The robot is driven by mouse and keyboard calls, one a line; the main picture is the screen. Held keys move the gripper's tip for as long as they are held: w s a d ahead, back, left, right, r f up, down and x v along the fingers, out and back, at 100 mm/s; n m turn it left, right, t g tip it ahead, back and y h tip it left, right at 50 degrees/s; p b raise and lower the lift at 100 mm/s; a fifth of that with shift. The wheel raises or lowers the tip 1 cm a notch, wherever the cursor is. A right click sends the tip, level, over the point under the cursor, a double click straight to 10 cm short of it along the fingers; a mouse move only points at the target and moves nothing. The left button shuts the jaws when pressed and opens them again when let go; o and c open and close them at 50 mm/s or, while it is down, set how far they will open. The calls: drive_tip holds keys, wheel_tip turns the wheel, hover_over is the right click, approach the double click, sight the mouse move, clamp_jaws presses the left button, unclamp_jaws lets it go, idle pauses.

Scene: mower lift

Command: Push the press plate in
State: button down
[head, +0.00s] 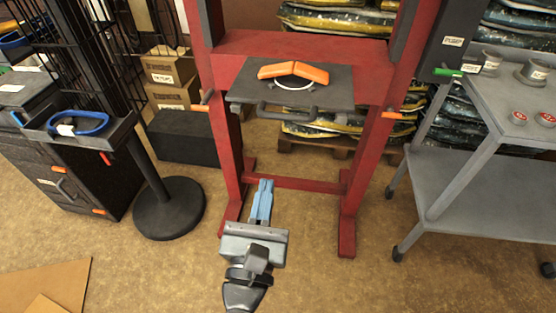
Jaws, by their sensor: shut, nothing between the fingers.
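The press plate (335,90) appears to be the flat dark grey plate at the front of the red frame (300,50). It lies level and sticks out toward me, with a dark bar handle (285,112) along its front edge. An orange angled piece (293,71) with a white curved part under it rests on the plate. My gripper (265,184) has blue fingers closed together with nothing between them. It is in front of the frame, below the handle in the picture and apart from the plate. The plate's rear edge and its guides cannot be made out.
A grey cart (475,190) with cans and small red-topped tins stands at the right. A round-based stand (168,208) with a tray holding a blue loop is at the left. Orange-tipped levers stick out from both posts. Brown floor is clear around my arm.

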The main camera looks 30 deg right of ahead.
sight(280, 119)
drive_tip(key=p+x, duration=0.2)
drive_tip(key=x, duration=1.1)
drive_tip(key=shift+w+d+r, duration=0.15)
drive_tip(key=shift+d+r, duration=0.05)
drive_tip(key=shift+w, duration=0.1)
drive_tip(key=f+b+x, duration=0.1)
drive_tip(key=b+x, duration=0.1)
drive_tip(key=x, duration=0.5)
drive_tip(key=f+b+x, duration=0.1)
drive_tip(key=b+x, duration=0.1)
drive_tip(key=x, duration=0.6)
drive_tip(key=d+f+b+x, duration=0.1)
drive_tip(key=f+b+x, duration=0.1)
drive_tip(key=x, duration=0.5)
drive_tip(key=shift+w+d+b, duration=0.1)
drive_tip(key=shift+w+b, duration=0.25)
drive_tip(key=shift+b, duration=0.25)
drive_tip(key=shift+w+d+r, duration=0.2)
drive_tip(key=shift+w, duration=0.05)
drive_tip(key=shift+d+r, duration=0.1)
